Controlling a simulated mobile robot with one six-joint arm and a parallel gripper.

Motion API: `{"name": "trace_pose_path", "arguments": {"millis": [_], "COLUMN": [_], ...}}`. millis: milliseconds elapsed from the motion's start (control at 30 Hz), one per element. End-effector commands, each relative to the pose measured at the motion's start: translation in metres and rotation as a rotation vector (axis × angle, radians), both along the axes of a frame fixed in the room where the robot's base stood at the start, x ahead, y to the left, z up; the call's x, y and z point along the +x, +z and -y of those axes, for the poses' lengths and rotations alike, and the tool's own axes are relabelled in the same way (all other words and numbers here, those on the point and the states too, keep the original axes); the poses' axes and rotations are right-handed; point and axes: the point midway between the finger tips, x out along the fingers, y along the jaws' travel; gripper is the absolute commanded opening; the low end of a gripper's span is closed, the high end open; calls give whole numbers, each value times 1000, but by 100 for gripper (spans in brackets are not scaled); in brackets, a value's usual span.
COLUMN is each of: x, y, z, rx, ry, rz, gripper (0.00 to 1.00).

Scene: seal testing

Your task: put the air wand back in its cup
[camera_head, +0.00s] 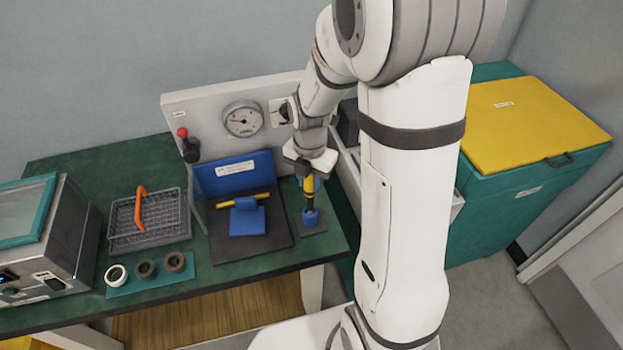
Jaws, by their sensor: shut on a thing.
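My gripper (308,168) is at the right end of the green bench, pointing down and shut on the air wand (309,186). The wand is upright, with a yellow and black body. Its lower end meets the small blue cup (310,218), which stands on a dark square base (301,231). The wand's tip is hidden, so it looks to be in the cup's mouth, but I cannot tell how deep. My gripper's fingers are small and partly hidden at the wand's top.
Left of the cup is a blue fixture (247,219) with a yellow bar on a dark plate. A panel with a gauge (243,119) and a red-knobbed lever (187,145) stands behind. A wire basket (150,220) and several rings on a teal mat (150,282) lie further left. A yellow-lidded teal bin (535,120) is at right.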

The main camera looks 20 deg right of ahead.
Motion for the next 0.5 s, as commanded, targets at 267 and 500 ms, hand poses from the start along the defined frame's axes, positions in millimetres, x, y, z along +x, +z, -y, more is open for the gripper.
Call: {"name": "trace_pose_path", "arguments": {"millis": [267,500], "x": [0,0], "y": [-6,-19], "z": [0,1], "rx": [0,0], "ry": [-1,-1], "rz": [0,0], "gripper": [2,2]}}
